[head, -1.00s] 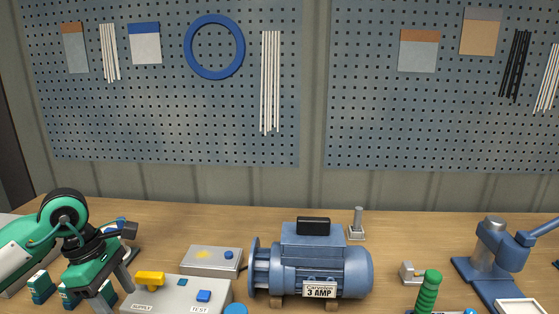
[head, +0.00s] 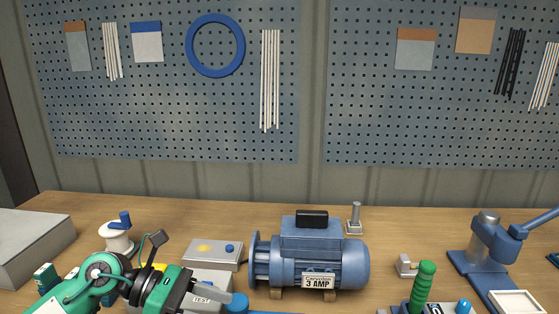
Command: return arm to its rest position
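My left arm, green and white, comes in at the bottom left. Its gripper (head: 212,298) points right, low in front of the grey control box (head: 216,280) marked TEST, and hides much of that box. A grey finger shows, but the gap between the fingers is not clear, so I cannot tell whether it is open or shut. I see nothing held in it. My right arm and gripper are not in view.
A blue motor (head: 325,262) labelled 3 AMP stands right of the gripper. A small grey box (head: 212,254), a white spool (head: 117,237) and a large grey box (head: 30,245) are behind and left. A green handle (head: 422,287) and a blue press (head: 488,250) stand right.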

